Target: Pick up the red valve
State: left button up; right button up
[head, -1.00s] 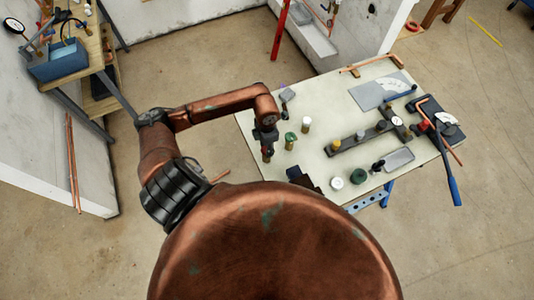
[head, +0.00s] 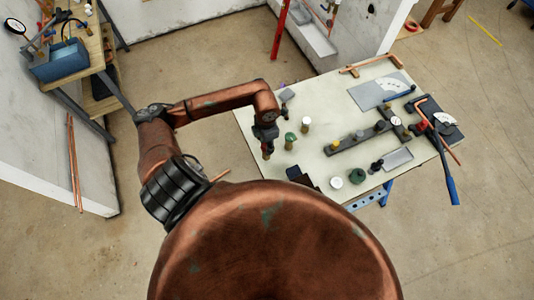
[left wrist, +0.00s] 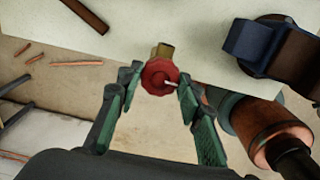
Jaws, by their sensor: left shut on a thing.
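The red valve (left wrist: 158,77) shows in the left wrist view as a round red handwheel with a brass body (left wrist: 163,51) beyond it. My left gripper (left wrist: 158,88) is shut on it, with the green-padded fingers on either side of the red wheel. In the head view my left gripper (head: 267,149) points down at the left edge of the pale worktable (head: 310,112). I cannot tell whether the valve still touches the table. I cannot make out my right gripper.
A green-topped valve (head: 290,139) and a pale-topped one (head: 305,125) stand close right of my left gripper. A dark block (head: 300,177) sits at the near table edge. A grey rack (head: 352,139), a tray (head: 398,159) and a blue-handled tool (head: 447,166) lie farther right.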

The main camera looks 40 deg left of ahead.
pick_arm(q)
jog(key=shift+r+p, duration=0.85)
jog(key=shift+r, duration=1.05)
jog(key=shift+d, duration=0.1)
